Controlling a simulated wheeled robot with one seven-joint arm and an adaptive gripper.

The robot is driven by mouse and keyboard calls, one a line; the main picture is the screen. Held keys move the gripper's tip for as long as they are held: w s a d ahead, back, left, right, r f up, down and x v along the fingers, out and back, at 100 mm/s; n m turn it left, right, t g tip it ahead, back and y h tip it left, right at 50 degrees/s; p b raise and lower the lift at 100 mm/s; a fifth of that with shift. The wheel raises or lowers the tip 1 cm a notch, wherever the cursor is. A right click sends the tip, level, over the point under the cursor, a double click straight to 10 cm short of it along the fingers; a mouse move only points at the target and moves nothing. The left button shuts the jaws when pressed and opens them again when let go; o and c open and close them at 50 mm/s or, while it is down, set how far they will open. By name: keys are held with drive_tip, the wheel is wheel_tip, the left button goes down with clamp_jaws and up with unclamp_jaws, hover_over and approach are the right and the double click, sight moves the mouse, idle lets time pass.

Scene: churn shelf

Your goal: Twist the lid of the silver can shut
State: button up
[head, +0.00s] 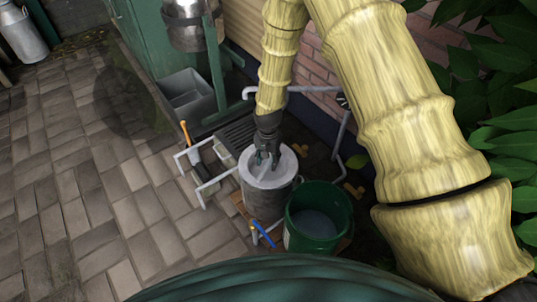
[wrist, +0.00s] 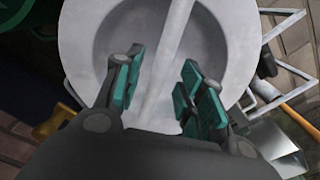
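A straight raised bar (wrist: 168,55) crosses the lid. My gripper (head: 267,159) points down over the lid. In the wrist view its teal-padded fingers (wrist: 160,95) are apart, one on each side of the bar. A gap shows on the right side; the left pad is very close to the bar, and contact is unclear. The lid's seating at the rim is hard to tell.
A green bucket (head: 334,240) stands close at the can's right. A grey bin (head: 187,98) is behind. Paving at left is clear.

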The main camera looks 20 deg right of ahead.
drive_tip(key=shift+f+b, duration=0.3)
drive_tip(key=shift+f, duration=1)
clamp_jaws()
